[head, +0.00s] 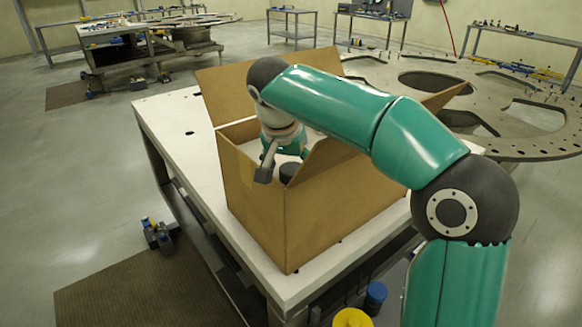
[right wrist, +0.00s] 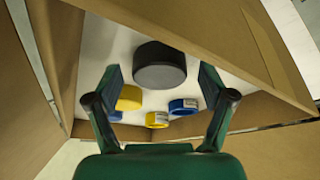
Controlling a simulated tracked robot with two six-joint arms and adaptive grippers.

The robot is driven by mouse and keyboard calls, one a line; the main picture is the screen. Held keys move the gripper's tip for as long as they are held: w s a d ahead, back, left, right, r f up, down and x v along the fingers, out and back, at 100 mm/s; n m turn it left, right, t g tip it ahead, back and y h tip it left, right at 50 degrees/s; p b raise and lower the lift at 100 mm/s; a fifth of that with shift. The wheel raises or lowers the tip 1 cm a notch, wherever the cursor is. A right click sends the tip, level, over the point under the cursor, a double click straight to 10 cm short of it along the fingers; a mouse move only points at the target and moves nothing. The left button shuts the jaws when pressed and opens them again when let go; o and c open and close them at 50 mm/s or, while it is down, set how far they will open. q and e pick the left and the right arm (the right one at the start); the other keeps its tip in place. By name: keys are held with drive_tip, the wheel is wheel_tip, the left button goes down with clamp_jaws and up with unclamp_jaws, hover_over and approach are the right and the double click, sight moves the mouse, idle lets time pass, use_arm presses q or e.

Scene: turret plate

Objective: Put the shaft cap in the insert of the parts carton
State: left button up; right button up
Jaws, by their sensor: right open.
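The shaft cap, a dark round cylinder (head: 289,171), stands inside the open parts carton (head: 262,215). In the right wrist view the cap (right wrist: 160,66) stands on a pale surface in the carton, between and beyond my fingertips. My right gripper (head: 272,170) reaches down into the carton, close to the cap. In its wrist view the gripper (right wrist: 160,78) is open, with clear gaps on both sides of the cap. My right arm and the carton walls hide part of the inside. My left gripper is not in view.
Yellow (right wrist: 130,97) and blue (right wrist: 184,106) round parts lie near the cap. Raised flaps (head: 222,92) surround the opening. The carton stands on a white-topped table (head: 178,125), clear at its left. A large holed plate (head: 505,135) is behind right.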

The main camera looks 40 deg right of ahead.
drive_tip(key=shift+r, duration=0.1)
drive_tip(key=shift+r, duration=0.15)
drive_tip(key=p+v, duration=0.2)
drive_tip(key=v, duration=0.9)
drive_tip(key=shift+a+r, duration=0.2)
drive_tip(key=shift+r, duration=0.1)
